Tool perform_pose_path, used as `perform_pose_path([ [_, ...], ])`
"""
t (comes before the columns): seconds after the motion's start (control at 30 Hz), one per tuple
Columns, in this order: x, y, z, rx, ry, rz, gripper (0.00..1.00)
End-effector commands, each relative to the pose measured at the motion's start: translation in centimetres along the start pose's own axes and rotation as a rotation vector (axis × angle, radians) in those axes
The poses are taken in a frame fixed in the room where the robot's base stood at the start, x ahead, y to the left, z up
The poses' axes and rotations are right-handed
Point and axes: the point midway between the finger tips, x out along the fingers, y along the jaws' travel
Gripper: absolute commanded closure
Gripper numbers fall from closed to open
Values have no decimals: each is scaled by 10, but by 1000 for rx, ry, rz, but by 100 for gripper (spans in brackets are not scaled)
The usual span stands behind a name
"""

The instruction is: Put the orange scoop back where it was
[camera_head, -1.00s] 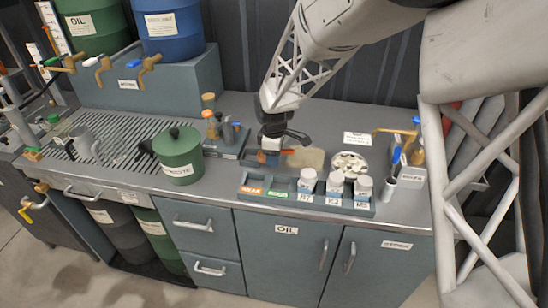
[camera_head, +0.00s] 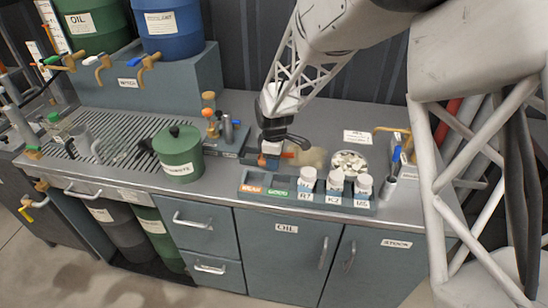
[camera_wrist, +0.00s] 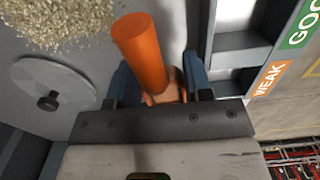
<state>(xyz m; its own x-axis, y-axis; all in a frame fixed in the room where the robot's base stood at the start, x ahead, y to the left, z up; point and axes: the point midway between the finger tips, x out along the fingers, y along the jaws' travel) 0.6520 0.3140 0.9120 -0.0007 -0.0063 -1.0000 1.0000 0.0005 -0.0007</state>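The orange scoop (camera_wrist: 140,52) is between the two blue fingers of my gripper (camera_wrist: 160,85) in the wrist view, and the fingers look closed on its narrower part. In the head view my gripper (camera_head: 269,163) is low over the bench, just behind the labelled tray, with a bit of the scoop (camera_head: 288,155) showing at its right. Whether the scoop touches the bench is not clear. A small stand (camera_head: 226,149) left of my gripper holds an orange-topped item (camera_head: 208,113) and a grey cylinder (camera_head: 228,127).
The tray (camera_head: 248,198) in front has WEAK and GOOD labels and several white-capped jars (camera_head: 335,182). A beige grain pile (camera_wrist: 60,20) and a grey disc with a black knob (camera_wrist: 48,100) lie beside my gripper. A green pot (camera_head: 180,153) stands left; a round dish (camera_head: 349,161) right.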

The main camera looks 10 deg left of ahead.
Motion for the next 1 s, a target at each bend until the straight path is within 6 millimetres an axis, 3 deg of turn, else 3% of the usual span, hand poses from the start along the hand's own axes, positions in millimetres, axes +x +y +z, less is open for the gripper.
perform_pose_path([
  [0.03, 0, 0, 0, 0, 0, 0, 48],
  [0.17, 0, 0, 0, 0, 0, 0, 29],
  [0.63, -10, 0, 0, 0, 1, 3, 29],
  [1.0, -58, 0, 0, 0, 2, 3, 29],
])
